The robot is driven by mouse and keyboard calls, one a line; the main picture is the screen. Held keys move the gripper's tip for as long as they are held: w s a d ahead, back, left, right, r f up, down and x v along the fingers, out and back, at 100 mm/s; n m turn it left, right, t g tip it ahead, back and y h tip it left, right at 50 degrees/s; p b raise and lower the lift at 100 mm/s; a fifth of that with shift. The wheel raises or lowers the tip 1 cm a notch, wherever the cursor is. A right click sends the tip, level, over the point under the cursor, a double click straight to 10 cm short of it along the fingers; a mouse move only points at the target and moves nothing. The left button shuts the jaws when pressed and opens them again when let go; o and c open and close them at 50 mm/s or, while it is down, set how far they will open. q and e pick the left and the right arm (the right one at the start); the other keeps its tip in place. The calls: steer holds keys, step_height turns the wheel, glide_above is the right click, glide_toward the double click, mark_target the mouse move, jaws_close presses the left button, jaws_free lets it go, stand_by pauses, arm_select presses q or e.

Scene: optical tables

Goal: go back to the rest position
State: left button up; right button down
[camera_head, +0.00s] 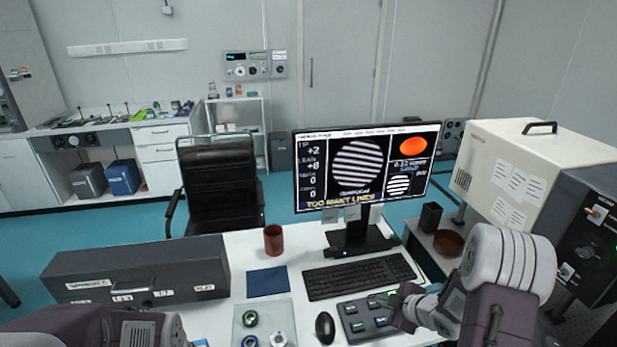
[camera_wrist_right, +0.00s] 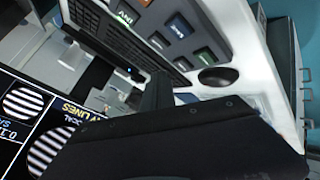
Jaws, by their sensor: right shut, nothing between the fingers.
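My right gripper (camera_head: 398,300) is shut and empty. In the head view it appears over the right part of the dark button box (camera_head: 350,309), in front of the keyboard (camera_head: 360,276); I cannot tell whether it touches the box. In the right wrist view a large dark part of my gripper covers the lower middle. That view also shows the keyboard (camera_wrist_right: 115,35), several coloured buttons and part of the monitor screen (camera_wrist_right: 40,135). Part of my left arm shows at the lower left of the head view, but its gripper is out of frame.
The monitor (camera_head: 366,167) reads "TOO MANY LINES". A mouse (camera_head: 325,327), a brown cup (camera_head: 273,239) and a blue mat (camera_head: 267,281) are on the white desk. A long dark box (camera_head: 140,270) stands left, a beige instrument (camera_head: 500,180) right, a black chair (camera_head: 222,180) behind.

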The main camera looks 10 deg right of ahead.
steer(key=w+a+r, duration=0.2)
steer(key=a+r, duration=0.7)
steer(key=a, duration=0.1)
steer(key=s+f+m+g+h, duration=0.1)
steer(key=s+f+m+g, duration=0.1)
steer(key=s+m, duration=0.4)
steer(key=s+f+m+g+h, duration=0.1)
steer(key=s+f+m+g, duration=0.2)
steer(key=s, duration=1.1)
steer(key=m+g, duration=0.2)
steer(key=m, duration=0.2)
steer(key=shift+g+h, duration=0.3)
